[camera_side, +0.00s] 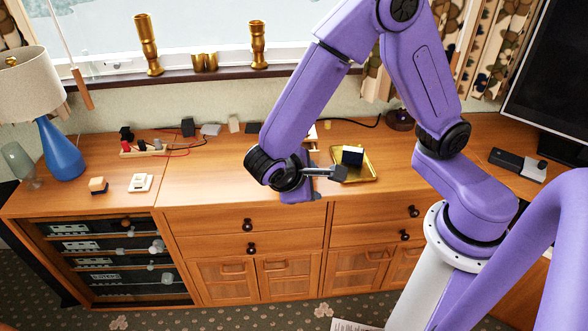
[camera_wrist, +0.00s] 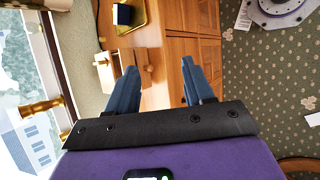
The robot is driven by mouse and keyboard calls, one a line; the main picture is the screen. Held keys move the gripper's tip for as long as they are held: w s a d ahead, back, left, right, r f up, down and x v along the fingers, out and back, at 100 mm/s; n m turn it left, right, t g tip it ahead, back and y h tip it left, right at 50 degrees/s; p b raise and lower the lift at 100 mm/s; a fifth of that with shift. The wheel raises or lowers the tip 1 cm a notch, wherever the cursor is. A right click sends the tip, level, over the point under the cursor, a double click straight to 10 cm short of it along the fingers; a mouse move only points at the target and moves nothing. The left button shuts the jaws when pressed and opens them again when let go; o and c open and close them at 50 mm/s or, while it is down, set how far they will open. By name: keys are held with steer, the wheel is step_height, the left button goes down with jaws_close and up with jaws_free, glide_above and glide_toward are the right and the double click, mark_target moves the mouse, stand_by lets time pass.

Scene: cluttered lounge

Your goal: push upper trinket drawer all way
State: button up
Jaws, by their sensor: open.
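A small light-wood chest with pale parts (camera_wrist: 104,74) stands on the cabinet top in the wrist view, left of my fingers; I take it for the trinket chest. A small dark knob (camera_wrist: 149,68) shows beside it, between my fingers in the picture. How far the upper drawer stands out cannot be told. In the side view my arm hides most of the chest, and only a sliver (camera_side: 312,133) shows. My gripper (camera_side: 328,172) is low over the cabinet's front part. Its fingers (camera_wrist: 159,70) are apart, with nothing held between them.
The cabinet top between (camera_side: 215,180) is clear.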

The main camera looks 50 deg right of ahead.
steer(key=w+a+f+m+t+h, duration=0.1)
steer(key=w+f+m+t+h, duration=0.15)
steer(key=w+f+h, duration=0.4)
steer(key=w+a+f+m+t+h, duration=0.1)
steer(key=w+f+t, duration=0.2)
steer(key=f, duration=0.6)
steer(key=x, duration=1.1)
steer(key=r+x, duration=0.1)
steer(key=x, duration=0.5)
steer(key=shift+d, duration=0.3)
jaws_close()
steer(key=shift+w+d, duration=1.2)
steer(key=shift+w, duration=0.1)
jaws_free()
